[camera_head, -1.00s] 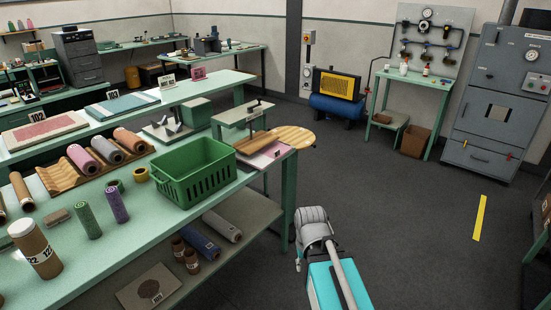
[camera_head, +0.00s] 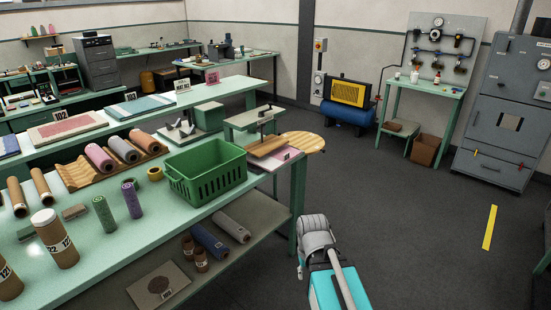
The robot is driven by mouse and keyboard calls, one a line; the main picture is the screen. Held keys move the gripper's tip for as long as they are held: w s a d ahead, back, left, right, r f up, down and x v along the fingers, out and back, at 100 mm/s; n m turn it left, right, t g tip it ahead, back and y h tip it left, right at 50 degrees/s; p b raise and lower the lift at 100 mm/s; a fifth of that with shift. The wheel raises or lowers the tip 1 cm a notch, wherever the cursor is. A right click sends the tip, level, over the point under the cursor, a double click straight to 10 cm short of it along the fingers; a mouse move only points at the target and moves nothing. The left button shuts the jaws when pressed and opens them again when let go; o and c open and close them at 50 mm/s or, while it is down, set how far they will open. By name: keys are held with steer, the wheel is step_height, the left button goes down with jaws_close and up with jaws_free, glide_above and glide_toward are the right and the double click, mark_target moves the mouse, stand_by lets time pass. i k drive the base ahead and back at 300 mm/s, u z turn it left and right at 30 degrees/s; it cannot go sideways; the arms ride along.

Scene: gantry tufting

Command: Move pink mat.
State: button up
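A flat pink mat (camera_head: 284,158) lies at the right end of the near green table, beyond the green basket (camera_head: 205,172). A brown wooden block (camera_head: 267,146) and a rounded wooden board (camera_head: 303,141) lie at the same spot, and the block covers part of the mat. A reddish-pink patterned mat (camera_head: 66,128) lies on a pale slab on the table behind. My arm shows at the bottom centre, over the floor and right of the near table. My gripper's fingers cannot be made out.
The near table (camera_head: 150,220) holds several rolls, a wooden rack (camera_head: 75,172) and upright tubes. Its lower shelf (camera_head: 262,222) holds more rolls. Dark floor to the right is open, with a yellow strip (camera_head: 489,228). A grey cabinet (camera_head: 500,125) stands at the back right.

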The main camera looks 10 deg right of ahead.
mark_target(273, 161)
steer(key=u, duration=0.05)
steer(key=i, duration=0.95)
steer(key=u, duration=1.4)
steer(key=k, duration=0.3)
steer(key=z, duration=0.05)
